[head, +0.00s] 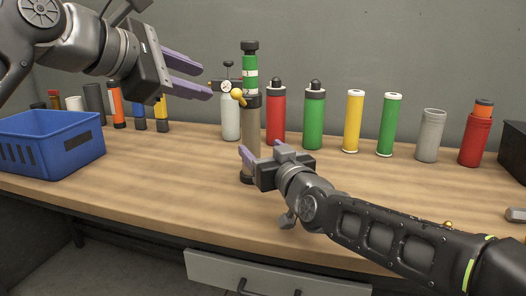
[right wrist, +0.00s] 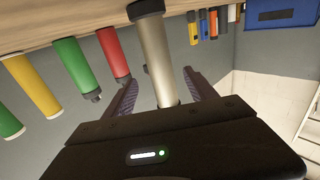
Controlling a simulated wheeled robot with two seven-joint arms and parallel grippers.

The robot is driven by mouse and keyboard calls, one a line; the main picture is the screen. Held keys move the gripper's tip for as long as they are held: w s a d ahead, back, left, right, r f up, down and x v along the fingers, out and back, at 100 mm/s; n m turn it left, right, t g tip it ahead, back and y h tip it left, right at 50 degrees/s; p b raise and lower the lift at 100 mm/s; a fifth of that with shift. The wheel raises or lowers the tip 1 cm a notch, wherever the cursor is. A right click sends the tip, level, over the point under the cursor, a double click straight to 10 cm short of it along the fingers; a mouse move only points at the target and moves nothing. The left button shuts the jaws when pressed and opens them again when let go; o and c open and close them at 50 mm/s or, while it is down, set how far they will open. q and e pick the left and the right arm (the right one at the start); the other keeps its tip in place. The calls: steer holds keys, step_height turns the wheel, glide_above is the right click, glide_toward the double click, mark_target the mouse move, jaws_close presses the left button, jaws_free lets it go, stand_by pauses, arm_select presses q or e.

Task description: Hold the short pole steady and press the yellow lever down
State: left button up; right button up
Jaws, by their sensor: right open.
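The short pole (head: 251,125) stands upright on the bench, with a grey-brown shaft, black foot and black collar. A green and white banded section with a black cap shows above the collar. The yellow lever (head: 238,95) sticks out to the left at the collar. My left gripper (head: 206,82) is open and empty, up and to the left of the lever, apart from it in the picture. My right gripper (head: 262,158) is open low at the pole. In the right wrist view the pole's shaft (right wrist: 158,60) stands between the two fingers, with gaps beside it.
A silver bottle (head: 231,118) stands just left of the pole. Red (head: 275,118) and green (head: 314,122) bottles stand to its right, with several more cylinders beyond. A blue crate (head: 75,142) sits at the left.

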mark_target(255, 143)
steer(key=shift+w, duration=0.1)
steer(key=x, duration=0.7)
steer(key=shift+w+a+f, duration=0.1)
steer(key=shift+w+a, duration=0.1)
steer(key=shift+w, duration=0.05)
steer(key=shift+c, duration=0.6)
jaws_close()
arm_select(q)
jaws_close()
stand_by(0.3)
stand_by(1.1)
